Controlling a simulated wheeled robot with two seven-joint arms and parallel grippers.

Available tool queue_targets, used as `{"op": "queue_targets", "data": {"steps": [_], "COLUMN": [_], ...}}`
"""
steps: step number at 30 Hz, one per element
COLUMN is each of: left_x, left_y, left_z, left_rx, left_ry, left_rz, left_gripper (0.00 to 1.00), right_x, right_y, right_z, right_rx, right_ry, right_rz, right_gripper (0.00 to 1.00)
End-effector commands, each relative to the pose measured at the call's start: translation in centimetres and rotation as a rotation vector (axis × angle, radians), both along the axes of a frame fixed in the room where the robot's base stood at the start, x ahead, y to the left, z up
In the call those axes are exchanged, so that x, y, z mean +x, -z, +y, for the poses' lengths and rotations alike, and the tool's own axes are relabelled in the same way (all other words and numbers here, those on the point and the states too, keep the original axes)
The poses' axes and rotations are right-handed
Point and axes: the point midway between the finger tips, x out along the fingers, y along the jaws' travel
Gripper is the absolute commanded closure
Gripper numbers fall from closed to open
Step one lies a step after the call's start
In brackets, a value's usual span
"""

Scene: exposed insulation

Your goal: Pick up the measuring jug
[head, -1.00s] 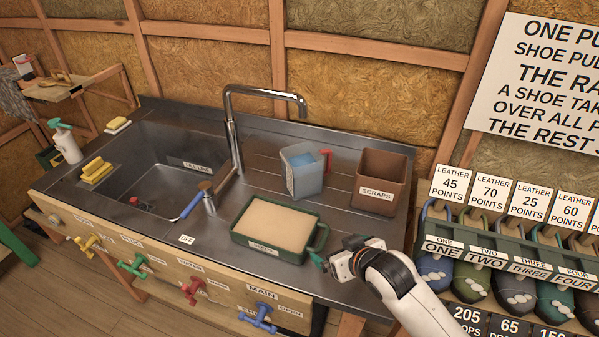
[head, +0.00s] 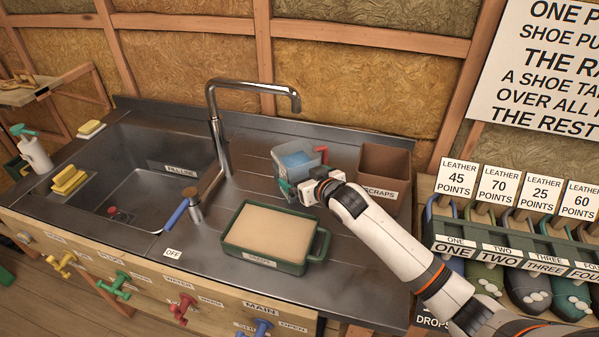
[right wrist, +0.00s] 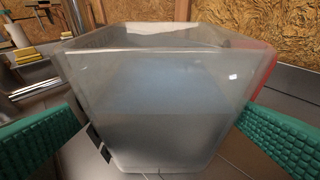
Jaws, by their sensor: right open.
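The measuring jug (head: 296,160) is a clear, greyish container with something blue inside and a red handle on its right side. It stands upright on the steel counter behind the green tray. My right gripper (head: 291,189) is at its near side, open, and partly covers its lower front. In the right wrist view the jug (right wrist: 160,95) fills the middle, between the two green finger pads (right wrist: 160,125). A gap shows at the right pad; contact at the left one cannot be told. My left gripper is not in view.
A brown scraps bin (head: 384,168) stands close right of the jug. A green handled tray (head: 300,268) with tan contents lies in front. The tap (head: 215,140) and sink (head: 130,190) are to the left. Labelled leather items (head: 530,265) hang at the right.

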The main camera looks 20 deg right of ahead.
Motion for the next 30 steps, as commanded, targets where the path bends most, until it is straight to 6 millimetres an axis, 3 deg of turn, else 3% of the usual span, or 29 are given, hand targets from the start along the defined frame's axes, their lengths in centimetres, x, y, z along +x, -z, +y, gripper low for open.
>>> {"op": "queue_targets", "data": {"steps": [4, 9, 19, 30], "left_x": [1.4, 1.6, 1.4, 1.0], "left_y": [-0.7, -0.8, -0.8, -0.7], "left_z": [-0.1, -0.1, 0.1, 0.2], "left_rx": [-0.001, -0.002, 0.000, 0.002], "left_ry": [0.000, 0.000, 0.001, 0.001], "left_rz": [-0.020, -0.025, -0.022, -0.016], "left_gripper": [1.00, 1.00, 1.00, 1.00], "right_x": [1.9, 3.7, 4.2, 4.2], "right_y": [0.7, 1.6, 1.9, 2.0], "right_z": [0.1, 0.4, 0.6, 0.5], "right_rx": [-0.001, -0.001, -0.001, -0.001], "right_ry": [0.002, 0.001, 0.000, 0.000], "right_rz": [0.002, 0.001, 0.001, 0.002], "right_gripper": [0.00, 0.00, 0.00, 0.61]}}
